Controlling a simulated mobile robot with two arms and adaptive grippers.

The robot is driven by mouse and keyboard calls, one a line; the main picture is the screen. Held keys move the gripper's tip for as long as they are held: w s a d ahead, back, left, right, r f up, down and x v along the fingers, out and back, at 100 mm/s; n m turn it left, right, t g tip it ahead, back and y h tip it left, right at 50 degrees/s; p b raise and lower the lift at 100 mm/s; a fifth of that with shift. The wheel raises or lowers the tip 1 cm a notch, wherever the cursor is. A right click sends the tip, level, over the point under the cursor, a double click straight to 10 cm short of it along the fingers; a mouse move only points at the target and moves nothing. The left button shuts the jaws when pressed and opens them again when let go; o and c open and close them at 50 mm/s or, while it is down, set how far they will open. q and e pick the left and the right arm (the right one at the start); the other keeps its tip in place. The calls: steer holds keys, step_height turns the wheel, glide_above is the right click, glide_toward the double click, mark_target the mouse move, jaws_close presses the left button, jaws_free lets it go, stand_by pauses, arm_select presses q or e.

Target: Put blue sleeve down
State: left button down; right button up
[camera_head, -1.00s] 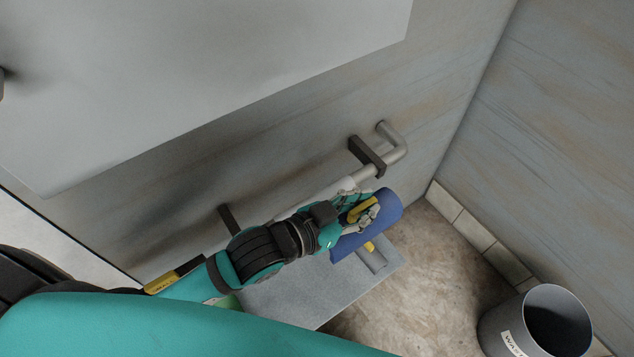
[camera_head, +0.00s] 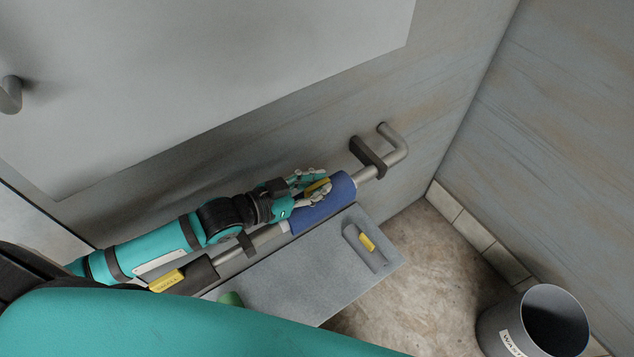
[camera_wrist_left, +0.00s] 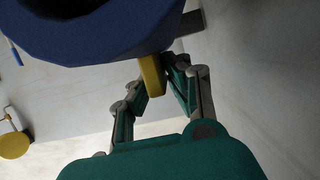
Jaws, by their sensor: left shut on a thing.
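The blue sleeve (camera_head: 330,208) lies in line with the grey wall pipe (camera_head: 262,236), left of the pipe's right bracket. I cannot tell whether it is around the pipe or just in front of it. My left gripper (camera_head: 318,186) is shut on the sleeve's yellow tab, on its upper side. In the left wrist view the sleeve (camera_wrist_left: 95,35) fills the top, and the yellow tab (camera_wrist_left: 152,75) sits between the fingers. My right gripper is not in view.
A grey shelf (camera_head: 300,270) below the pipe has a recess with a yellow piece (camera_head: 366,242). A dark sleeve with a yellow tab (camera_head: 167,281) is at the pipe's left. A green thing (camera_head: 230,299) is near the shelf's left. A waste bin (camera_head: 497,331) stands at right.

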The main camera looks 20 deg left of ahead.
arm_select(q)
steer(key=shift+f, duration=0.55)
steer(key=c, duration=1.3)
jaws_free()
steer(key=shift+r, duration=0.3)
steer(key=p+v, duration=0.2)
steer(key=v, duration=0.1)
steer(key=r+p+v, duration=0.1)
steer(key=p+v, duration=0.1)
steer(key=v, duration=0.1)
steer(key=shift+s+r+p, duration=0.1)
steer(key=shift+p, duration=0.3)
steer(key=shift+s+a, duration=0.45)
